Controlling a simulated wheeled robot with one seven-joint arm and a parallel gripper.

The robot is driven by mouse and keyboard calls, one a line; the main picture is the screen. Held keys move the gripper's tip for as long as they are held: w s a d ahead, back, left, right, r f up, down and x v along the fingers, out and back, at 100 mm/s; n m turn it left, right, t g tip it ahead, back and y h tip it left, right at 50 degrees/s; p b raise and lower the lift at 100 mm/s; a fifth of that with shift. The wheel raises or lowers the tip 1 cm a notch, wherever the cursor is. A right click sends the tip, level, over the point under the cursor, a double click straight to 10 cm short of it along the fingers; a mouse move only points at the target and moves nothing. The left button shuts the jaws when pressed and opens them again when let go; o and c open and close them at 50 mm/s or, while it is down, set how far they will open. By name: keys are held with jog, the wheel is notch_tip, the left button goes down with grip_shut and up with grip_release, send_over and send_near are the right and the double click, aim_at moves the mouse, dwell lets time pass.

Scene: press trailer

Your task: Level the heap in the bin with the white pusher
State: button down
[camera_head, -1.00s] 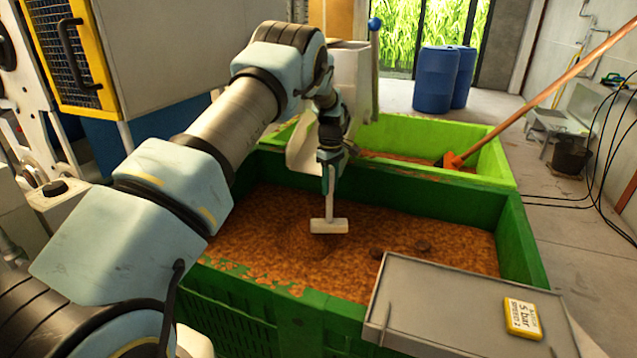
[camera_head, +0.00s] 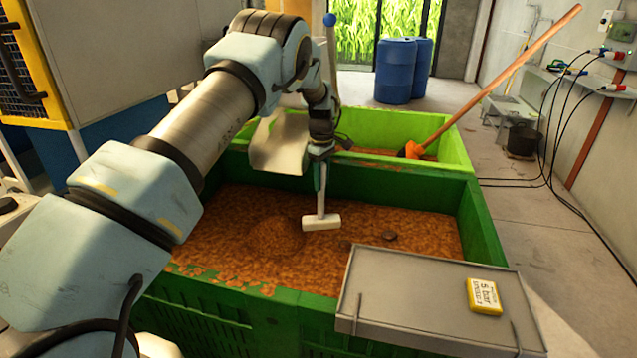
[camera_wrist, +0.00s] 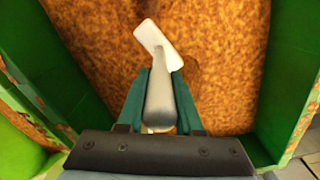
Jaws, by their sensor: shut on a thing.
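My gripper (camera_head: 320,172) is shut on the handle of the white pusher (camera_head: 321,222). The pusher hangs down, its block-shaped head at or just above the brown pulp; contact is hard to tell. In the wrist view the pusher head (camera_wrist: 158,42) lies ahead of the teal fingers (camera_wrist: 161,100), which clasp its pale handle. The dark green bin (camera_head: 482,222) holds the pulp. A rounded heap (camera_head: 272,238) rises in the pulp to the left of the pusher head. My arm covers the bin's left part.
A grey lid-like panel (camera_head: 400,310) with a yellow box (camera_head: 484,296) covers the bin's near right corner. Two dark lumps lie right of the pusher. Behind stand a light green bin (camera_head: 455,150) with an orange-headed tool (camera_head: 414,150) and a metal chute (camera_head: 280,150).

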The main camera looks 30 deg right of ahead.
aim_at(324, 163)
jog(key=shift+s+d+r+p, duration=0.15)
jog(key=shift+r+p, duration=0.65)
jog(key=shift+r, duration=0.9)
jog(key=shift+s+d+r+p, duration=0.15)
jog(key=shift+r+p, duration=0.65)
jog(key=shift+r, duration=0.9)
